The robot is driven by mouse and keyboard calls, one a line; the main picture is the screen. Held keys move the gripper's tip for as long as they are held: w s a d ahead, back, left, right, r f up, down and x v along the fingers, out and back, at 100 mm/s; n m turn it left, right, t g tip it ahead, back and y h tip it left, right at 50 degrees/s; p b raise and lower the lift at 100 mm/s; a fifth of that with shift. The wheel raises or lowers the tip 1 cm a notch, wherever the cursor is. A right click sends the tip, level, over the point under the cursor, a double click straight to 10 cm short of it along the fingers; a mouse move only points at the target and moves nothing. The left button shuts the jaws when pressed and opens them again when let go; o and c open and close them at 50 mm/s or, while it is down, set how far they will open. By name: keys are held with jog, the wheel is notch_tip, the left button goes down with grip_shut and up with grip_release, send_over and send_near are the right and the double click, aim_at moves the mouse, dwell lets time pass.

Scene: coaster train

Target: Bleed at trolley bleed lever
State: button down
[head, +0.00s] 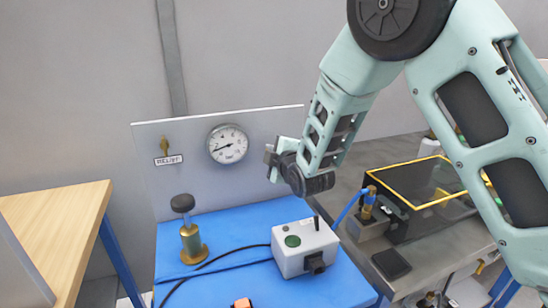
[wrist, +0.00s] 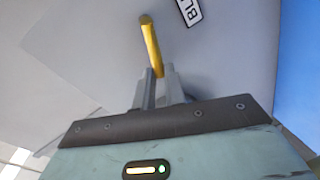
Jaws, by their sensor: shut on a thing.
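The brass bleed lever (wrist: 150,42) shows in the wrist view as a yellow rod, next to a white label (wrist: 189,10) of which only "BL" is readable. My gripper (wrist: 160,78) is shut on the lever's near end, between the two grey fingers. In the head view my gripper (head: 271,155) is at the right part of the grey upright panel (head: 190,190). The lever is hidden there behind my gripper and wrist.
The panel carries a round gauge (head: 228,144) and a brass relief valve (head: 165,145). On the blue trolley top (head: 225,255) stand a brass fitting with a black knob (head: 189,230) and a grey control box (head: 305,247). A yellow-edged dark case (head: 415,190) lies on the bench at right.

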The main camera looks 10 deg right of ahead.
jog(key=shift+a+f+n+h+b, duration=0.25)
jog(key=shift+f+n, duration=0.2)
jog(key=shift+n, duration=0.3)
jog(key=shift+f+n+h+b, duration=0.15)
jog(key=shift+f+n+b, duration=0.25)
jog(key=shift+n, duration=0.35)
jog(key=shift+f, duration=0.1)
jog(key=c, duration=1.5)
grip_release()
jog(key=shift+o, duration=0.2)
jog(key=b+v, duration=0.8)
jog(key=v, duration=0.9)
jog(key=shift+s, duration=0.3)
jog(key=shift+a, duration=0.1)
